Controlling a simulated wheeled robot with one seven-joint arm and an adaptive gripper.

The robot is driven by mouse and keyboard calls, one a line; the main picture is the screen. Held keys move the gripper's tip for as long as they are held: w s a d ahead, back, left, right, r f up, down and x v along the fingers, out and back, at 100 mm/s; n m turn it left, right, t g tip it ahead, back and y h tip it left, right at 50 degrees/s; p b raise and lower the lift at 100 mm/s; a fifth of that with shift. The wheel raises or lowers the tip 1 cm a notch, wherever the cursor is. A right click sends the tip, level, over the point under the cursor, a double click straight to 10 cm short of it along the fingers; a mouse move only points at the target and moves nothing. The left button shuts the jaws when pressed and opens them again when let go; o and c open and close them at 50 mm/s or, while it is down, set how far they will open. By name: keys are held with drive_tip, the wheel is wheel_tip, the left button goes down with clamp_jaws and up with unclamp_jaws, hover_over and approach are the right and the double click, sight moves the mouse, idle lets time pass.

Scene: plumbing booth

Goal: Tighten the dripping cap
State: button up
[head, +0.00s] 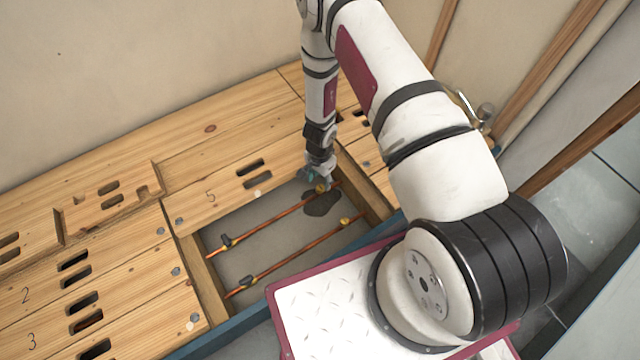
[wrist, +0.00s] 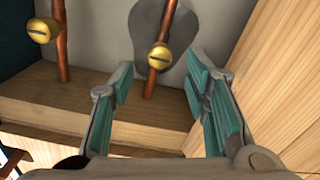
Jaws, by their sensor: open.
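Two brass caps with slots sit on copper pipes in the floor opening. In the wrist view one cap (wrist: 160,56) is ahead of my gripper (wrist: 158,88), roughly centred between the open fingers and apart from them. A dark wet patch (wrist: 148,18) spreads on the grey floor around its pipe. The other cap (wrist: 40,31) is to the left, with no wet patch seen by it. In the head view my gripper (head: 319,178) reaches down at the far right of the opening, close above the cap by the dark patch (head: 322,204). The second cap (head: 345,221) is nearer.
Wooden floor boards (head: 230,190) with slots surround the opening. A wooden joist (head: 365,185) bounds its right side and another (head: 203,280) its left. Dark fittings (head: 227,241) sit on the left pipe ends. A loose slotted board (head: 110,198) lies on the boards at left.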

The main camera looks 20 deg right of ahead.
sight(320, 187)
wheel_tip(320, 187, up, 8)
drive_tip(key=shift+f, duration=0.2)
idle(0.5)
